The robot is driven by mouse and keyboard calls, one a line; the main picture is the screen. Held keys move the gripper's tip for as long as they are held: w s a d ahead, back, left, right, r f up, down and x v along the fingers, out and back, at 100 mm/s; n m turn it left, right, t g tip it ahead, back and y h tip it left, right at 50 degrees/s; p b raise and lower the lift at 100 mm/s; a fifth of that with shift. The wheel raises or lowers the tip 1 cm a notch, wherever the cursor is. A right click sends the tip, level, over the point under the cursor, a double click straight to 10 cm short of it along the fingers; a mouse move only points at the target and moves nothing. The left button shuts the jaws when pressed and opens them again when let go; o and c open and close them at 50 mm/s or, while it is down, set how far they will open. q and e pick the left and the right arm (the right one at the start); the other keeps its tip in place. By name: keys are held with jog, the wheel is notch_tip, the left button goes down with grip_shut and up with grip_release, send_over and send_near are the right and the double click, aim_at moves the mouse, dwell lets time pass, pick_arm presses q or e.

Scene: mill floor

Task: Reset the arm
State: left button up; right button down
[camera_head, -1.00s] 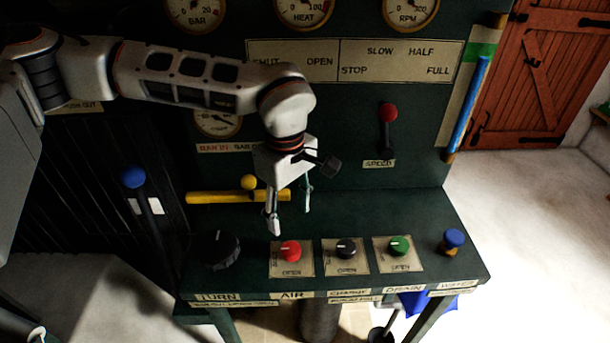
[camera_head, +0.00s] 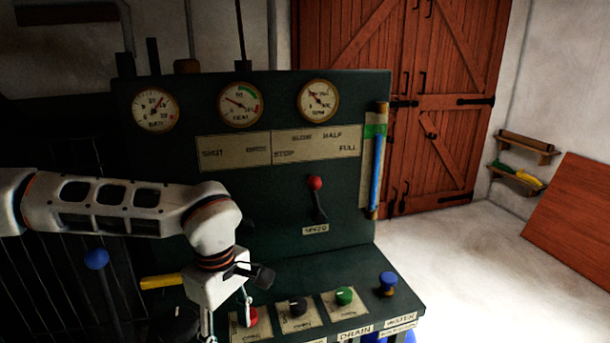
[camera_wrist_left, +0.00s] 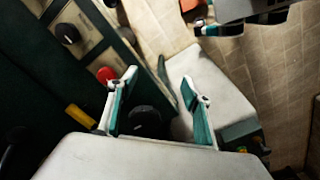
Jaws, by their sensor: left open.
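My left arm comes in from the left in the head view. Its gripper (camera_head: 228,318) hangs pointing down over the front shelf of the dark green console, beside the red knob (camera_head: 250,317). The wrist view shows the same gripper (camera_wrist_left: 158,82) with its two fingers apart and nothing between them. The red knob also shows there (camera_wrist_left: 106,75), left of the fingers. I cannot tell whether a finger touches anything. A grey part with dark and teal ends at the top right of the wrist view may be my right gripper; its jaws are unclear.
A black knob (camera_head: 298,308), green knob (camera_head: 344,296) and blue knob (camera_head: 387,283) line the shelf. A red-tipped speed lever (camera_head: 316,190) stands on the panel. A blue-topped lever (camera_head: 97,260) and yellow bar (camera_head: 161,281) are left. Open floor (camera_head: 470,270) lies right.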

pick_arm(q)
jog(key=s+d+f+n+g+h, duration=0.1)
jog(key=s+d+g+h, duration=0.25)
jog(key=s+d, duration=0.55)
jog(key=s+d+n+g+h, duration=0.15)
jog(key=s+d+h, duration=0.45)
jog(key=d, duration=0.6)
jog(key=s+d+r+n+g+h, duration=0.2)
jog(key=d+r+n+h, duration=0.65)
jog(key=r, duration=0.25)
jog(key=w+a+r+n+t+h, duration=0.2)
jog(key=w+n+t+h, duration=0.4)
jog(key=n+t, duration=0.4)
jog(key=w+a+f+n+t+y, duration=1.15)
jog(key=a+f+n+t, duration=0.2)
jog(key=n, duration=0.85)
jog(key=s+a+f+n+g+y, duration=0.2)
jog(key=a+f, duration=0.4)
jog(key=f, duration=0.3)
jog(key=s+a+f+n+g+y, duration=0.1)
jog(key=s+a+f+n+y, duration=0.3)
jog(key=f, duration=0.6)
jog(key=s+a+f+n+g+y, duration=0.2)
jog(key=s+a+f+n+y, duration=0.1)
jog(key=s+a+f+n, duration=0.3)
jog(key=s+a+f, duration=0.2)
jog(key=a+f, duration=0.2)
jog(key=shift+n+g+y, duration=0.3)
jog(key=shift+g+y, duration=0.05)
